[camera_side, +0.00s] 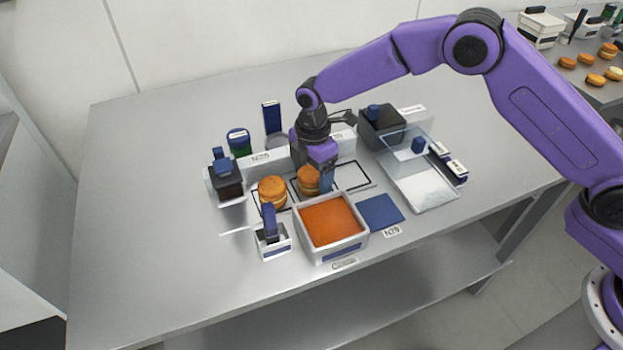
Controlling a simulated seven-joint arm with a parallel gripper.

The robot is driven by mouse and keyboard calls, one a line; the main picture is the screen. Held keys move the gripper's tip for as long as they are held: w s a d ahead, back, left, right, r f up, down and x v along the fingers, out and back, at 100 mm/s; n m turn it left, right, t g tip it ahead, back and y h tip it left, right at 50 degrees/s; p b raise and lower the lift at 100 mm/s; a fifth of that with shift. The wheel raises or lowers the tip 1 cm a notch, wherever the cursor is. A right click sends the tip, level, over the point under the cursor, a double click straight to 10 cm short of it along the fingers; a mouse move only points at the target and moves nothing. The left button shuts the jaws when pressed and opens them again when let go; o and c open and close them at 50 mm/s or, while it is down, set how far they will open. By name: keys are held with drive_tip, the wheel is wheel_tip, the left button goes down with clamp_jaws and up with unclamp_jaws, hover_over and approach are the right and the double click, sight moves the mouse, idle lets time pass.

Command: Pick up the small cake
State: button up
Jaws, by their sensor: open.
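Two small round orange-brown cakes that look like filled sandwich rounds sit on the table. The left small cake (272,191) rests in a dark-outlined square. The right small cake (308,180) rests in the middle outlined square. My gripper (321,178) points down at the right cake, with a finger on its right side. The fingers are open. The other finger and any contact with the cake are hidden. The outlined square to the right (352,176) is empty.
A white tray with orange filling (301,211) stands just in front of the cakes. A small holder with a blue handle (272,241) is front left, a dark jar (226,183) left. A clear bin (395,158) stands right. The table's left side (135,200) is free.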

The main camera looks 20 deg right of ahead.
drive_tip(key=shift+f, duration=0.4)
drive_tip(key=c, duration=0.4)
drive_tip(key=shift+c, duration=0.2)
drive_tip(key=shift+r, duration=0.2)
